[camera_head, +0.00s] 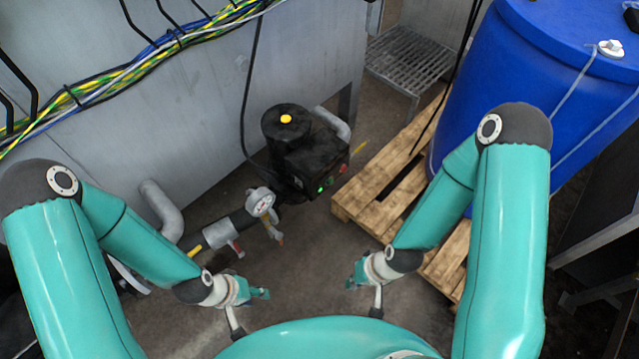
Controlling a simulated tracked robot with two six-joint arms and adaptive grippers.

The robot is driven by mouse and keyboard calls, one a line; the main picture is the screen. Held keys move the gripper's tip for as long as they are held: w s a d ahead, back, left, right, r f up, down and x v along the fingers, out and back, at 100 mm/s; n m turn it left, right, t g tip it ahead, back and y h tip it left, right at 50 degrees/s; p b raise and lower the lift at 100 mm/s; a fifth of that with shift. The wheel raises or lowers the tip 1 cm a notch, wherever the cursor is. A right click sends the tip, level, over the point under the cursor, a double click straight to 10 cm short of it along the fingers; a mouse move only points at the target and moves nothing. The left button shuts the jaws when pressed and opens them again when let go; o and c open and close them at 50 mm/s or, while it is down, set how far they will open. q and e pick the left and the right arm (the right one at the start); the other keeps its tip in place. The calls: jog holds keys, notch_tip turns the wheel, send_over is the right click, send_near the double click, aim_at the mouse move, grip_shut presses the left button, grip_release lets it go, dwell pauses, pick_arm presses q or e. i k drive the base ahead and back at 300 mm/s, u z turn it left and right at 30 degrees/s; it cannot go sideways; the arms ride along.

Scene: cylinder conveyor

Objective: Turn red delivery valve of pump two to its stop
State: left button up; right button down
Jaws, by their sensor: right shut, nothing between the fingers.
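A black pump (300,145) with a yellow cap stands on the floor at centre. A grey pipe with a round gauge (262,202) runs from it to the lower left. A valve body with a small red handle (237,248) sits on this pipe. A small orange-tipped part (280,239) hangs below the gauge. I cannot read any pump number. My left gripper (260,293) is below the red handle and apart from it; its finger opening is too small to tell. My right gripper (354,275) is shut and empty, right of the pipe and clear of the valve.
A wooden pallet (375,190) bears a blue drum (500,70) at the right. A grey metal wall (200,110) with cables (150,55) stands at the left and back. A metal grate step (410,58) is behind. Bare floor lies between my grippers.

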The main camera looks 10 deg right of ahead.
aim_at(241, 254)
jog(key=z, duration=0.3)
jog(key=k, duration=1.35)
jog(key=u, duration=0.5)
jog(key=i, duration=0.5)
jog(key=u, duration=0.05)
